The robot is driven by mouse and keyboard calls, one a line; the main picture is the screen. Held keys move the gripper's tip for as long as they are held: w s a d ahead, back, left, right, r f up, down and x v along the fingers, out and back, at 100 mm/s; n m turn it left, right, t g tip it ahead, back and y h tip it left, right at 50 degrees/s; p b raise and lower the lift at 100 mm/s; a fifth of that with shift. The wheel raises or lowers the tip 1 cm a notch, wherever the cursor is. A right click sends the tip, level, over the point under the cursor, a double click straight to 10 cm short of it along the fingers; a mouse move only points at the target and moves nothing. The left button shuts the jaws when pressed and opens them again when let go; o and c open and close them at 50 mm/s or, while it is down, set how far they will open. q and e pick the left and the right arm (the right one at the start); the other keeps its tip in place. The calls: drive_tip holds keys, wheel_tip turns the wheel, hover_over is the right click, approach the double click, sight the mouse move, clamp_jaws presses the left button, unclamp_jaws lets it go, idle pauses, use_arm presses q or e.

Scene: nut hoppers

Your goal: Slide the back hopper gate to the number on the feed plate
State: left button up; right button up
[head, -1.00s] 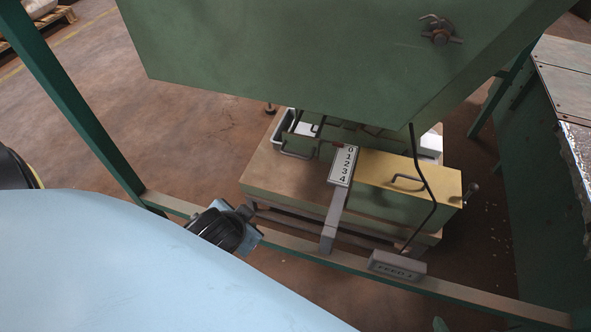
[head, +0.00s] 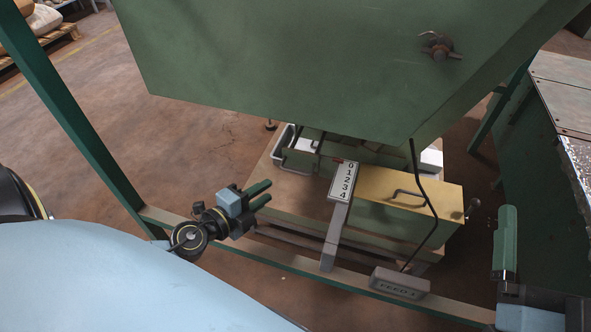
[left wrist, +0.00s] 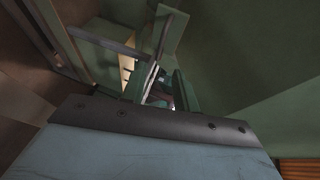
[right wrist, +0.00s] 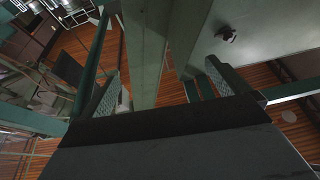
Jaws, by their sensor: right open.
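The number scale (head: 343,182), marked 0 to 4 on a white strip, stands under the big green hopper (head: 300,70). A small red mark shows near its 0 end. A gate with a yellow top (head: 375,190) and a wire handle (head: 408,194) lies right of the scale. More wire handles show behind, partly hidden by the hopper. The feed plate (head: 400,283) reads FEED and a digit too small to read surely. My left gripper (head: 267,196) is open and empty, left of the scale and apart from it. My right gripper (right wrist: 166,85) is open; one finger shows at lower right in the head view.
A green frame rail (head: 290,262) crosses in front of the hopper base, and a green post (head: 75,120) stands at left. A bent dark rod (head: 424,185) hangs over the yellow top. A green machine (head: 555,190) stands at right.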

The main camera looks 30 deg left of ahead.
sight(295, 171)
use_arm(q)
drive_tip(key=p+x, duration=0.1)
drive_tip(key=x, duration=0.4)
drive_tip(key=shift+w, duration=0.35)
drive_tip(key=shift+x, duration=3.2)
use_arm(e)
drive_tip(key=shift+w+d+f+g+h, duration=0.15)
drive_tip(key=shift+f+g+h, duration=0.1)
drive_tip(key=shift+f+g, duration=0.55)
drive_tip(key=shift+w+d+f+g+h, duration=0.15)
drive_tip(key=shift+f+g, duration=0.4)
drive_tip(key=shift+f, duration=0.6)
drive_tip(key=shift+w+d+f+g+h, duration=0.15)
drive_tip(key=shift+f+g+h, duration=0.15)
drive_tip(key=shift+f+g, duration=0.5)
use_arm(q)
drive_tip(key=shift+f, duration=0.1)
use_arm(e)
drive_tip(key=shift+f, duration=0.15)
use_arm(q)
clamp_jaws()
